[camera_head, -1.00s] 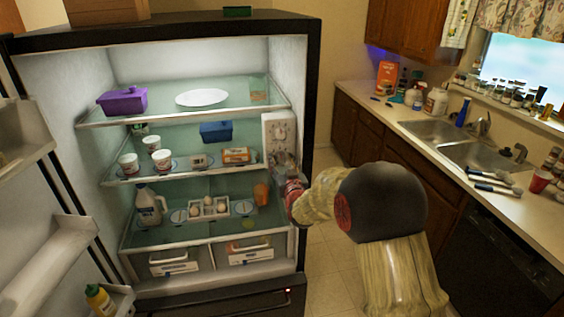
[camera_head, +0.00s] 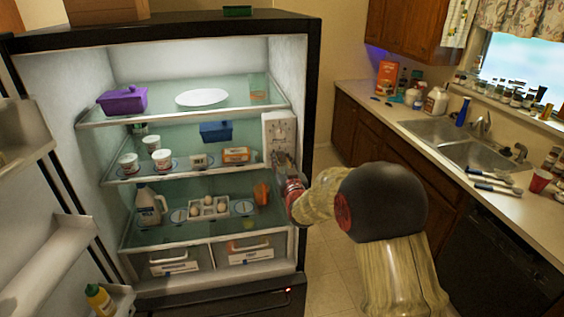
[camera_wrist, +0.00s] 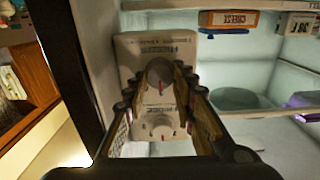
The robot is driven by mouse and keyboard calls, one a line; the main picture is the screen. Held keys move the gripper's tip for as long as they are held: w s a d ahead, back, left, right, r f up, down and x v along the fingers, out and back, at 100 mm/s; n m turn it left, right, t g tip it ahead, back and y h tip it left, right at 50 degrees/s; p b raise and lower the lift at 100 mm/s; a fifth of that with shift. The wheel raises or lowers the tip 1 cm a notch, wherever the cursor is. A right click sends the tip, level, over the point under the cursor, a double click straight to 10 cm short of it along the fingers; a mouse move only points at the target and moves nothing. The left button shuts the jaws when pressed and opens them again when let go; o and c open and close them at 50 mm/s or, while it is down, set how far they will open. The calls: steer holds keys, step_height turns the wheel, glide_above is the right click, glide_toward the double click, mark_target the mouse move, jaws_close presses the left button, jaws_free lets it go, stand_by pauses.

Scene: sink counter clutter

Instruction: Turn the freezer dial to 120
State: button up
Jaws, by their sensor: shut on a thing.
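The white control panel (camera_head: 280,128) is on the right inner wall of the open fridge. In the wrist view the panel (camera_wrist: 130,48) shows two round grey-white knobs with red marks. One dial (camera_wrist: 160,76) sits between my fingertips, and the other dial (camera_wrist: 161,127) shows nearer the bottom between the finger bodies. My gripper (camera_wrist: 159,72) is closed on the sides of the first dial. In the head view my gripper (camera_head: 280,157) covers the panel's lower part. The printed lettering is too small to read a dial setting with certainty.
Glass shelves carry a purple container (camera_head: 123,101), a white plate (camera_head: 202,97), a blue container (camera_head: 216,131) and an orange box (camera_head: 236,155). A milk jug (camera_head: 149,205) and eggs stand lower. The open door (camera_head: 40,225) is at left. The sink counter (camera_head: 400,113) is at right.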

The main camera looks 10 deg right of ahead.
steer(key=shift+f+m+b, duration=0.1)
steer(key=shift+m+b, duration=0.2)
steer(key=shift+b, duration=0.25)
steer(key=m+b, duration=0.2)
steer(key=b, duration=0.2)
steer(key=shift+f+m, duration=0.15)
steer(key=shift+m, duration=0.15)
steer(key=m+b, duration=0.4)
steer(key=shift+d+b, duration=0.15)
steer(key=shift+b, duration=0.2)
steer(key=shift+r+m, duration=0.2)
steer(key=shift+m, duration=0.2)
steer(key=o, duration=1.2)
steer(key=shift+c, duration=0.2)
